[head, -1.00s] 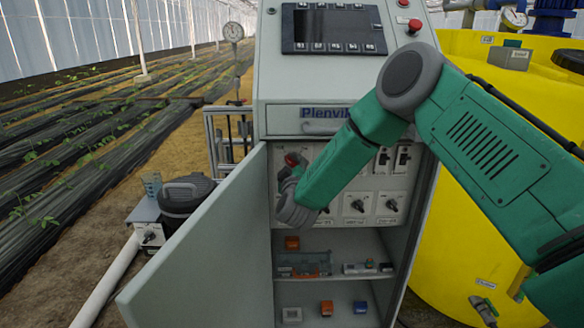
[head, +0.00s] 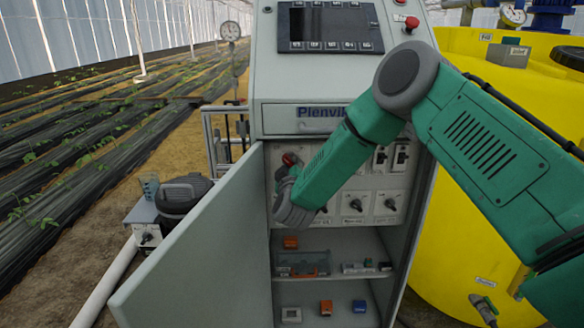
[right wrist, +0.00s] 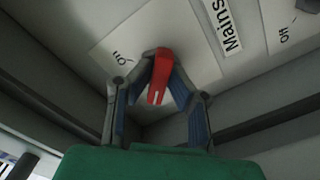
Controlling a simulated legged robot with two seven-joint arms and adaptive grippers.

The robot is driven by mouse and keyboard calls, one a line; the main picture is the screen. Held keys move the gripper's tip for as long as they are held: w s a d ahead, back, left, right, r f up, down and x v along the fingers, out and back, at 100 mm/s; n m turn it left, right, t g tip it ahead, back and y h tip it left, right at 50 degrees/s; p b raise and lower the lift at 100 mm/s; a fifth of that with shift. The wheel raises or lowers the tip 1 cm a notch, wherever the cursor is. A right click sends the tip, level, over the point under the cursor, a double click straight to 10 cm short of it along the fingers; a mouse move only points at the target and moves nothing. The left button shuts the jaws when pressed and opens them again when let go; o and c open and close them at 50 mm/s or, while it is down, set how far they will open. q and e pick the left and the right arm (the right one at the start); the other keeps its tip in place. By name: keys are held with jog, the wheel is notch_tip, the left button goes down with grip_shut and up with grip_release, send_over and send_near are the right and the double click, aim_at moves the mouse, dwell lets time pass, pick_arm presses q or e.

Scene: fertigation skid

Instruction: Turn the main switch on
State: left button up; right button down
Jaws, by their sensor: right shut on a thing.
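The main switch has a red handle (right wrist: 160,75) on a pale plate (right wrist: 115,45), next to a label (right wrist: 222,25) reading "Mains" in the right wrist view. In the head view, the red handle (head: 289,159) shows at the upper left of the panel inside the cabinet. My right gripper (right wrist: 160,65) is shut on the red handle, with a finger on each side of it. In the head view, my right gripper (head: 284,178) is partly hidden behind its own wrist. An "On" mark shows on the plate. My left gripper is not in view.
The cabinet door (head: 200,245) stands open to the left. More black rotary switches (head: 355,204) sit right of my wrist. Shelves below hold small parts, including an orange block (head: 326,307). A yellow tank (head: 470,200) stands close on the right.

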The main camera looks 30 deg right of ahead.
jog(key=shift+a+r, duration=0.1)
jog(key=shift+a, duration=0.2)
jog(key=m, duration=0.4)
jog(key=shift+w, duration=0.1)
jog(key=m+b, duration=0.1)
jog(key=m, duration=0.3)
jog(key=m+b, duration=0.1)
jog(key=m, duration=0.4)
jog(key=shift+m+b, duration=0.35)
jog(key=shift+m, duration=0.05)
jog(key=shift+d+r+m+b, duration=0.15)
jog(key=shift+m+b, duration=0.6)
jog(key=shift+m, duration=1.15)
jog(key=shift+d, duration=0.1)
jog(key=c, duration=1.5)
grip_release()
jog(key=shift+c, duration=0.2)
jog(key=shift+s, duration=0.2)
